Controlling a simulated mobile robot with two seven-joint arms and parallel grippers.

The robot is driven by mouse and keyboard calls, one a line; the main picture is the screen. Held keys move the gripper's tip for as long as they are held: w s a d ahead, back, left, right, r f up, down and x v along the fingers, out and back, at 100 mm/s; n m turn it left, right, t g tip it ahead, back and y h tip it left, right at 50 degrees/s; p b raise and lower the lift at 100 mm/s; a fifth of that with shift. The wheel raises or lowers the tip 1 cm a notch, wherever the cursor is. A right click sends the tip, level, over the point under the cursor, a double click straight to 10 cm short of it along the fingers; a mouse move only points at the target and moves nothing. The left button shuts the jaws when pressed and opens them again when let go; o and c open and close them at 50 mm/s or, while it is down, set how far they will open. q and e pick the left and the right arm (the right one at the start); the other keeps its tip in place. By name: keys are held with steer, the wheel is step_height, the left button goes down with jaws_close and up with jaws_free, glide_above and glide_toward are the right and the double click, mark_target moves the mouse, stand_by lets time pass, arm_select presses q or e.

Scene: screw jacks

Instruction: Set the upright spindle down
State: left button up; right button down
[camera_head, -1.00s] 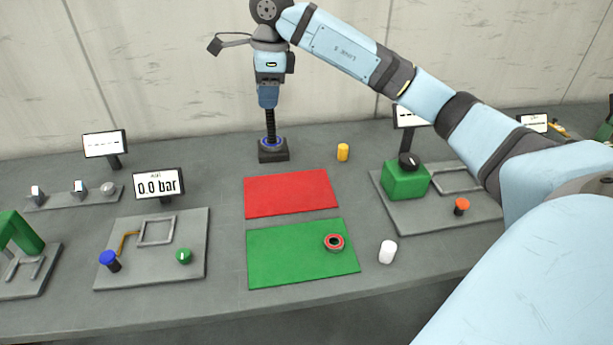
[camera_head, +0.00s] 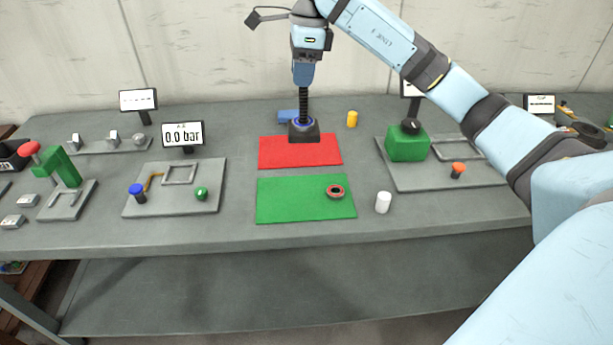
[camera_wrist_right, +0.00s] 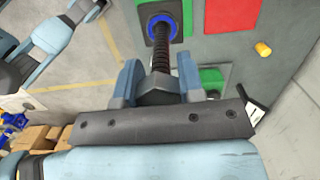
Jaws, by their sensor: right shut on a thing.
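The upright spindle (camera_head: 303,104) is a black threaded rod rising from a dark square base with a blue ring. My right gripper (camera_head: 303,82) is shut on its upper end from above and holds it vertical. In the head view the base overlaps the back edge of the red mat (camera_head: 270,153); I cannot tell whether it touches the surface. In the right wrist view the spindle (camera_wrist_right: 162,58) runs out between the two fingers of the right gripper (camera_wrist_right: 160,78), with its ringed base at the top. My left gripper is not in view.
A green mat (camera_head: 285,208) with a red-and-dark ring (camera_head: 335,192) lies in front. A yellow cylinder (camera_head: 352,119) stands to the right, a blue piece (camera_head: 287,116) behind the base. Fixture plates stand left (camera_head: 210,202) and right (camera_head: 410,177); a white cylinder (camera_head: 383,203) is at front right.

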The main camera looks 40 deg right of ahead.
mark_target(303, 137)
step_height(303, 137, down, 15)
steer(key=shift+w+p, duration=0.1)
steer(key=shift+p, duration=0.25)
steer(key=shift+f, duration=0.6)
step_height(303, 137, down, 4)
steer(key=shift+r, duration=0.15)
steer(key=c, duration=0.7)
jaws_free()
steer(key=shift+f, duration=0.2)
steer(key=shift+c, duration=0.2)
